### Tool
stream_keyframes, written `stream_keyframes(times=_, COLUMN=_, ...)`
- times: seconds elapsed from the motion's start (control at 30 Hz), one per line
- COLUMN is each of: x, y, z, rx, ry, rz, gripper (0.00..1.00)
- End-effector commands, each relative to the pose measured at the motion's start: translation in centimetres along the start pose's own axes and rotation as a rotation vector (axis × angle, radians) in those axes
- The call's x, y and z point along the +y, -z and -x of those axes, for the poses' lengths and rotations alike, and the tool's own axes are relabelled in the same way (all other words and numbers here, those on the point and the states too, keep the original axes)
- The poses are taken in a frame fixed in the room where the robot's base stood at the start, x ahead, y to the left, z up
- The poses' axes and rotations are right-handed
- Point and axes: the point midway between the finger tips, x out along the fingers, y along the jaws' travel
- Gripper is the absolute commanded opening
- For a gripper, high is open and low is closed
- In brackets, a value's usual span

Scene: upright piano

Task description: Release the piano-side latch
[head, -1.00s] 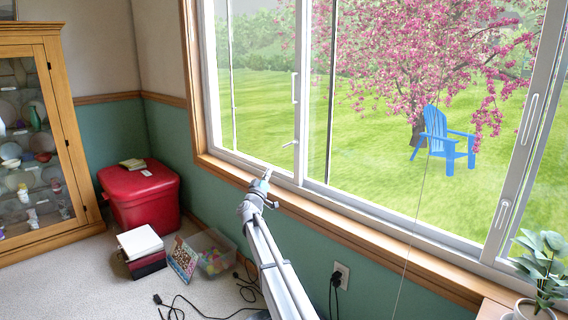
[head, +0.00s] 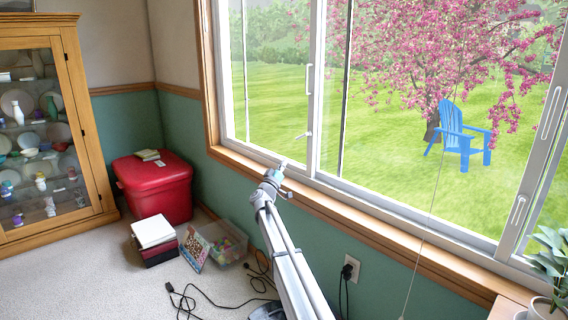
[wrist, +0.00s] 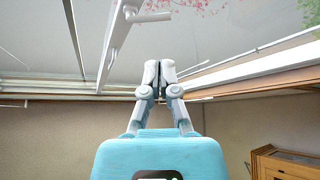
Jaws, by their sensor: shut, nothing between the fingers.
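A small lever latch (head: 303,134) sits low on the upright frame at the left part of the window. A second latch (head: 519,211) is on the upright at the right; I cannot tell from the labels which is the piano-side one. My gripper (head: 283,166) is just above the sill, below and slightly left of the left latch, apart from it. In the wrist view my gripper (wrist: 159,72) has its fingers together and empty. A pale latch lever (wrist: 150,17) on a window upright lies beyond the fingertips, up and to the left.
The wooden sill (head: 400,238) runs beneath the window. A hanging cord (head: 432,205) crosses its right part. A potted plant (head: 548,265) stands at the lower right. A red bin (head: 150,190), books (head: 153,232), a clear box (head: 220,245) and loose cables (head: 195,298) are on the floor.

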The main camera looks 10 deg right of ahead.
Motion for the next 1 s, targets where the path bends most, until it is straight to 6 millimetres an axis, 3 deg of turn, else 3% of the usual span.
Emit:
stream_keyframes(times=0.6, x=0.0, y=0.2, z=-9.5, rx=0.0, ry=0.0, rz=0.002, gripper=0.0)
stream_keyframes(times=1.0, x=0.0, y=0.0, z=-12.0, rx=0.0, ry=0.0, rz=0.0, gripper=0.0)
